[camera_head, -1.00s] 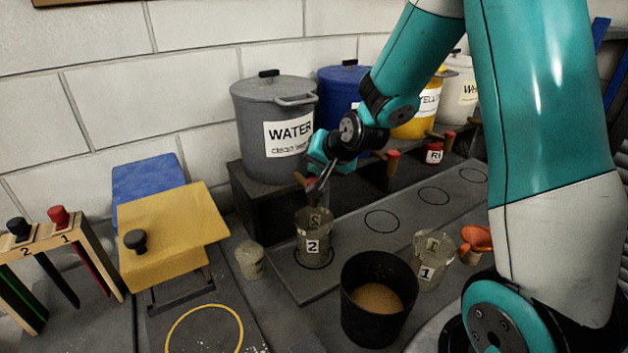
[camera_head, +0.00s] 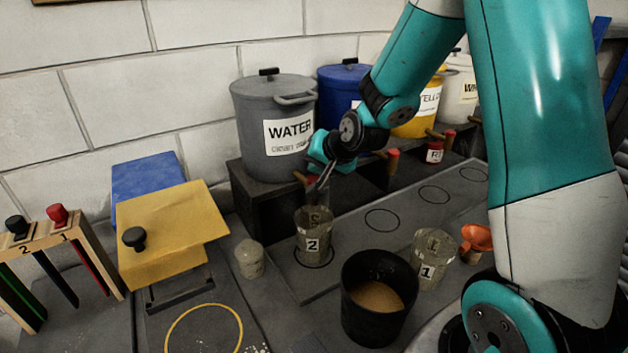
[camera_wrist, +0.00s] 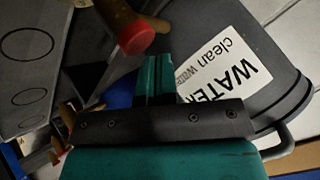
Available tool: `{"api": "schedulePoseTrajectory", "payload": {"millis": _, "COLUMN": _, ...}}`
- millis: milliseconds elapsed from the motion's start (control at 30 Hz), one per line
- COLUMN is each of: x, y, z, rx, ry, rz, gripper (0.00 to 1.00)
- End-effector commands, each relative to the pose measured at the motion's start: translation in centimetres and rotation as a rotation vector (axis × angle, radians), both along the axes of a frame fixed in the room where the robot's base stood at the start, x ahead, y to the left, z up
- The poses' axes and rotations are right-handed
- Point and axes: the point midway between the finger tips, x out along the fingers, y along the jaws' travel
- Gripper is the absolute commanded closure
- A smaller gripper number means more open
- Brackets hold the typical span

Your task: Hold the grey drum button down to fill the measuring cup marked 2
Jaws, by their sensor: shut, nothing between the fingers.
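The grey drum (camera_head: 272,130), labelled WATER, stands on a dark raised block. It also shows in the wrist view (camera_wrist: 285,100). A wooden tap (camera_head: 300,177) juts from below it, close to my gripper. In the wrist view a red button (camera_wrist: 135,38) on a wooden tap lies just beyond my fingertips; contact cannot be told. My gripper (camera_head: 322,184) is shut and empty, pointing down above the measuring cup marked 2 (camera_head: 313,245). It shows in the wrist view too (camera_wrist: 155,75). The clear cup stands upright below the tap; its fill level is unclear.
Cup 1 (camera_head: 432,262) and a black tub (camera_head: 360,325) of brown grains stand in front. An orange funnel (camera_head: 476,238) is to the right. Blue (camera_head: 338,82), yellow (camera_head: 420,115) and white drums (camera_head: 462,85) stand along the wall. Empty rings mark the grey strip (camera_head: 405,235).

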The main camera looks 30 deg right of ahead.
Motion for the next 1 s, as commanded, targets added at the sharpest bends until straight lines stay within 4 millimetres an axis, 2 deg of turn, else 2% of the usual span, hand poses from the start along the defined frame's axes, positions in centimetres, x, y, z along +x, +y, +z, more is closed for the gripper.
{"api": "schedulePoseTrajectory", "payload": {"millis": 1000, "x": -0.01, "y": 0.01, "z": -1.07, "rx": 0.000, "ry": 0.000, "rz": 0.000, "gripper": 1.00}}
